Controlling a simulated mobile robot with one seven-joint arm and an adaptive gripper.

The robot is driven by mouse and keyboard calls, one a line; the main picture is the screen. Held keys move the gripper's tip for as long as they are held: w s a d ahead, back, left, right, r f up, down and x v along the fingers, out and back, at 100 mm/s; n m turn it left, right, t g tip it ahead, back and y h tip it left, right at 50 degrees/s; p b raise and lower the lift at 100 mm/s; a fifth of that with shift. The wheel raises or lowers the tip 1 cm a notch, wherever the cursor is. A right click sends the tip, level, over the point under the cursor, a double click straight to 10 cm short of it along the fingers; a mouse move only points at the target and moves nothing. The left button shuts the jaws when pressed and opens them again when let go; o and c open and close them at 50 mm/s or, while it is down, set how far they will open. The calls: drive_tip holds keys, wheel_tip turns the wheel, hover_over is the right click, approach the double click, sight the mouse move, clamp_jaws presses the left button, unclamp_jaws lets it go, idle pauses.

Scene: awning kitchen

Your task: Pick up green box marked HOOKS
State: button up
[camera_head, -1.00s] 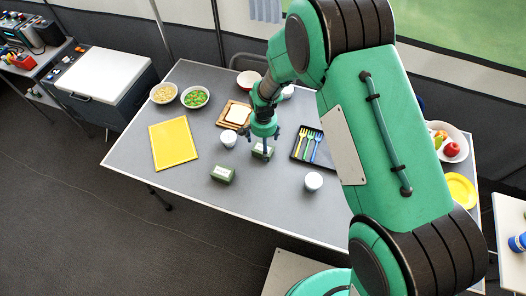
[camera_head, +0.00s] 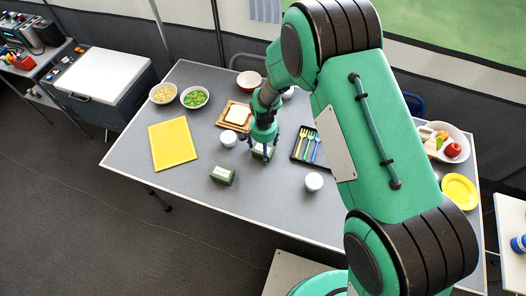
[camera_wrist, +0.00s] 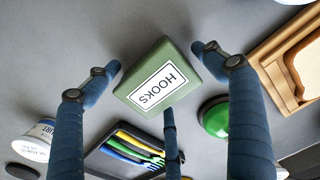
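The green box marked HOOKS (camera_wrist: 160,76) shows in the wrist view with its white label facing the camera. In the head view the box (camera_head: 262,155) stands on the grey table, partly hidden by my gripper (camera_head: 263,148). My gripper's three blue fingers, seen in the wrist view (camera_wrist: 158,72), are spread around the box. One finger is on each side and one is at its lower edge. The side fingers look apart from the box; I cannot tell whether the lower finger touches it.
A second green box (camera_head: 222,174) stands to the left on the table (camera_head: 275,208). A white cup (camera_head: 228,140), another white cup (camera_head: 313,181), a cutlery tray (camera_head: 295,154) and a bread board (camera_head: 224,122) surround the gripper. The table's front is clear.

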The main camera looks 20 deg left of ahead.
drive_tip(key=c, duration=1.2)
drive_tip(key=shift+o, duration=0.2)
drive_tip(key=shift+r, duration=0.1)
drive_tip(key=shift+r, duration=0.5)
drive_tip(key=r, duration=0.1)
drive_tip(key=r+p, duration=0.1)
drive_tip(key=shift+s+d+r, duration=0.25)
drive_tip(key=shift+s+r, duration=0.05)
drive_tip(key=shift+s, duration=0.05)
drive_tip(key=s+d, duration=0.3)
drive_tip(key=s, duration=0.1)
drive_tip(key=s+d+p, duration=0.1)
drive_tip(key=s+d, duration=0.2)
drive_tip(key=s, duration=0.1)
drive_tip(key=s+d+r+p, duration=0.1)
drive_tip(key=s+d, duration=0.2)
drive_tip(key=s, duration=0.1)
drive_tip(key=shift+s+r, duration=0.1)
